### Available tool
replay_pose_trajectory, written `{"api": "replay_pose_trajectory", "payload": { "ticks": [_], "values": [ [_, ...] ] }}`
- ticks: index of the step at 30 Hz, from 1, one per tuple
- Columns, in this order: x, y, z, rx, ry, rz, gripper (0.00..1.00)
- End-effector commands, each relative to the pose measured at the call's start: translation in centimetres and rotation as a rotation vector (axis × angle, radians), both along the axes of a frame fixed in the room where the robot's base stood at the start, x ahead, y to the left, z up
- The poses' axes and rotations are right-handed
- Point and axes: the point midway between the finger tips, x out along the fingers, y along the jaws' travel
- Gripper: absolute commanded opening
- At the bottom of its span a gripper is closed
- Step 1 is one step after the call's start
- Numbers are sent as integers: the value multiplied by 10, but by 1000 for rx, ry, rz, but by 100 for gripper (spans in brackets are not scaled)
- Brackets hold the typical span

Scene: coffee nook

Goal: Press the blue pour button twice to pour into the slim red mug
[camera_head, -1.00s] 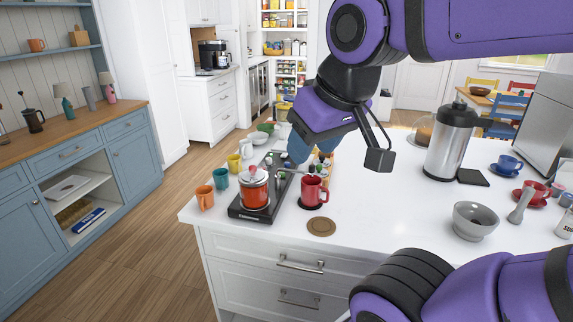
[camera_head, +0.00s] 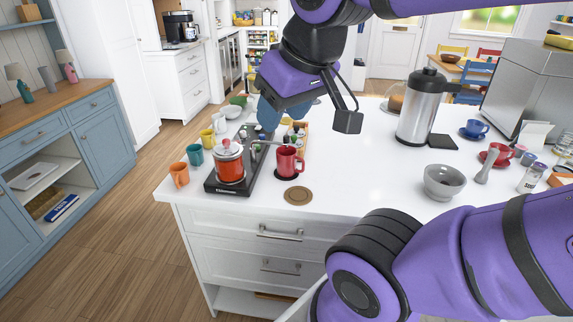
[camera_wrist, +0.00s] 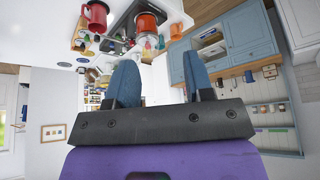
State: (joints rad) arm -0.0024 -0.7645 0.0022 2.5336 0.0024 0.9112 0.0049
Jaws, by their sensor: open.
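The slim red mug (camera_head: 288,163) stands upright at the right side of a black machine base (camera_head: 226,188), by a spout arm. It also shows in the wrist view (camera_wrist: 97,16). On the base stands a red pot (camera_head: 231,166) with a clear top; it also shows in the wrist view (camera_wrist: 146,24). My gripper (camera_head: 268,112) is above and behind the machine, apart from the mug. In the wrist view its blue fingers (camera_wrist: 158,74) are spread with nothing between them. I cannot make out a blue pour button; small parts behind the pot are partly hidden by my fingers.
Orange (camera_head: 179,174), teal (camera_head: 194,155) and yellow (camera_head: 207,139) mugs line the counter's left edge. A brown coaster (camera_head: 298,195) lies in front of the red mug. A grey bowl (camera_head: 444,181) and steel carafe (camera_head: 420,106) stand right. The white counter (camera_head: 365,165) between is clear.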

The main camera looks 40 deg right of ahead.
Motion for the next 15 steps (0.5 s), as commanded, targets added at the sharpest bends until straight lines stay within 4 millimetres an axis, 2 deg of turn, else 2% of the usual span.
{"api": "replay_pose_trajectory", "payload": {
  "ticks": [3,9,15],
  "values": [
    [0,0,0,0,0,0,45],
    [0,0,0,0,0,0,0],
    [0,0,0,0,0,0,0]
  ]
}}
